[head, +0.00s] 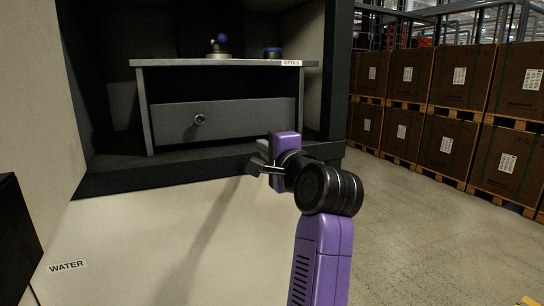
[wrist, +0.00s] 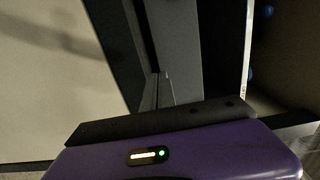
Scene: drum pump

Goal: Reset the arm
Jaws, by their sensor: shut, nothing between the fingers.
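My purple arm rises from the bottom of the head view, with its black wrist joint bent toward the left. My gripper (head: 256,168) is at the end, its dark fingers pointing left, shut and empty. It is in front of the dark cabinet's lower edge, below and right of the drawer.
A grey table (head: 230,62) with a closed drawer (head: 222,121) stands inside the dark cabinet (head: 339,85). On it are a blue-topped knob piece (head: 219,48) and a blue-lidded round item (head: 272,53). Boxes on pallets (head: 450,90) stand right. The pale floor ahead is clear.

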